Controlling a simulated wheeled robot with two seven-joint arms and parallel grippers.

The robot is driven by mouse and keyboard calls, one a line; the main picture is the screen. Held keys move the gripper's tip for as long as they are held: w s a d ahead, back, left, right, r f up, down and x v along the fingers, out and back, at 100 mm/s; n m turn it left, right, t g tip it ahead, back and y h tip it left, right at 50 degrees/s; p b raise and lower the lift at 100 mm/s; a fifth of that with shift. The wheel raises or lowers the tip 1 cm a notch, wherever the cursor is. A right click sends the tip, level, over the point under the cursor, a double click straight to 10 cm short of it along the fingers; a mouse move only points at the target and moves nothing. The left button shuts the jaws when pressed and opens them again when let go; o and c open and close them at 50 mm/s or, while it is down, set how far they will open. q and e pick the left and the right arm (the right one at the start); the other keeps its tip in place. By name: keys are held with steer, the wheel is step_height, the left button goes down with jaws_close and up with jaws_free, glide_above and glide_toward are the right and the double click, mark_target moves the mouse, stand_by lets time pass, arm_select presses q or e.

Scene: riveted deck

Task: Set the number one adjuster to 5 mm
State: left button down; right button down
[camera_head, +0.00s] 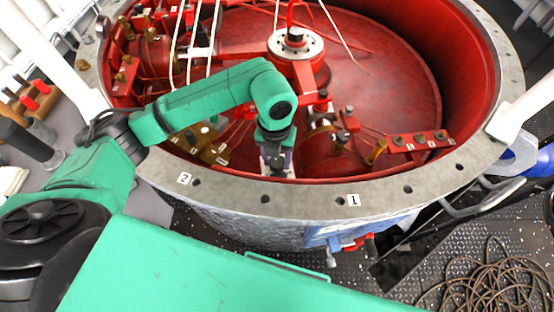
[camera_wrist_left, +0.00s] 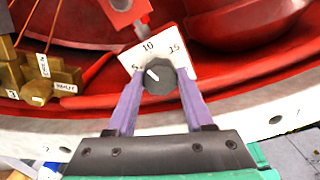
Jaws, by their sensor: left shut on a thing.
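My left gripper (camera_head: 277,165) reaches down inside the near rim of the red round vessel, between the rim plates marked 1 (camera_head: 353,200) and 2 (camera_head: 185,178). In the left wrist view its two purple fingers are shut on a dark grey round knob (camera_wrist_left: 160,79). The knob sits in front of a white dial plate (camera_wrist_left: 185,62) marked 5, 10 and 15. A short white pointer mark on the knob points up and left, between 5 and 10 and nearer 5. The exact reading is too small to tell. In the head view the knob is hidden. My right gripper is not in view.
The grey bolted rim (camera_head: 310,194) stands close below my wrist. Brass blocks with small labels (camera_wrist_left: 40,92) lie left of the knob. Red pipework and a central hub (camera_head: 296,42) fill the vessel. A coiled brown cable (camera_head: 490,280) lies on the deck at right.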

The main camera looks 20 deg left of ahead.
arm_select(q)
steer(key=n+b, duration=0.1)
steer(key=n, duration=0.3)
steer(key=shift+w+n, duration=0.1)
steer(key=shift+n, duration=0.2)
steer(key=shift+r+n+b, duration=0.15)
steer(key=shift+n+b, duration=0.15)
steer(key=shift+n, duration=1.7)
steer(key=shift+c, duration=1.4)
jaws_free()
